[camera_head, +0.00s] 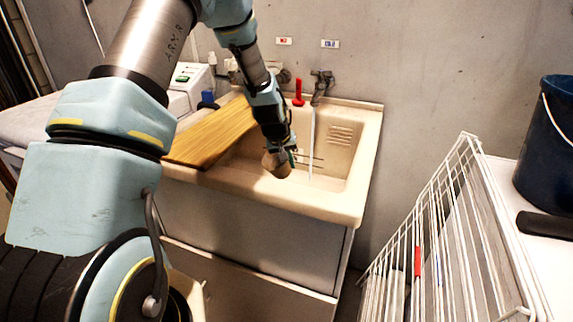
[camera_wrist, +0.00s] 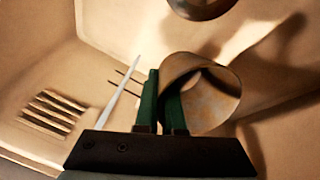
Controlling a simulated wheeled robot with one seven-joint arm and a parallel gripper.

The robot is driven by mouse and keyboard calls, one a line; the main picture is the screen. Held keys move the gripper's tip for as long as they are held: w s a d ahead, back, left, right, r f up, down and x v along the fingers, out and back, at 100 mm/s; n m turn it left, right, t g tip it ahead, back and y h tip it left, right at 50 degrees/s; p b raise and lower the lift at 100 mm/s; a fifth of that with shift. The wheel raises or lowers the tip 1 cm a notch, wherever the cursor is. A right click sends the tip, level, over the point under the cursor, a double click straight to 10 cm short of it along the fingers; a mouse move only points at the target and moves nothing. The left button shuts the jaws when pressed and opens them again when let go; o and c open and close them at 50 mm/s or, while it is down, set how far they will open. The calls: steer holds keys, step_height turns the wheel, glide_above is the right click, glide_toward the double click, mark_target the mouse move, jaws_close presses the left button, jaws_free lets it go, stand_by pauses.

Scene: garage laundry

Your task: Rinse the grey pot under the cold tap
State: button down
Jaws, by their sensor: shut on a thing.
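The pot (camera_wrist: 218,97) looks brownish grey in the wrist view, a short open cylinder tilted with its mouth showing. My gripper (camera_wrist: 162,78) is shut on its wall, one green finger outside and one inside the rim. In the head view the pot (camera_head: 277,164) hangs below my gripper (camera_head: 283,150), over the front of the sink basin (camera_head: 348,185). The cold tap (camera_head: 321,82) is on the wall under a blue label. A thin white stream (camera_head: 312,135) falls from it into the basin, right of the pot and apart from it. It also shows in the wrist view (camera_wrist: 121,103).
A wooden board (camera_head: 212,137) lies across the sink's left side. A round dark metallic thing (camera_wrist: 202,6) is cut off in the wrist view. A white wire rack (camera_head: 440,235) stands at right, near a dark bucket (camera_head: 545,145).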

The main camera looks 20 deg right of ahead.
steer(key=w+d+f+b, duration=0.1)
steer(key=w+d, duration=0.4)
steer(key=d, duration=0.5)
steer(key=shift+f, duration=0.6)
steer(key=shift+s+d, duration=0.1)
steer(key=shift+d, duration=0.05)
stand_by(0.3)
steer(key=shift+s+d, duration=0.2)
steer(key=shift+s, duration=0.2)
steer(key=shift+w+a, duration=0.1)
steer(key=shift+w+a+b, duration=0.2)
steer(key=shift+w+b, duration=0.1)
steer(key=shift+w, duration=0.15)
steer(key=shift+s+d, duration=0.1)
steer(key=shift+s, duration=0.1)
steer(key=shift+s+d, duration=0.15)
steer(key=shift+s, duration=0.2)
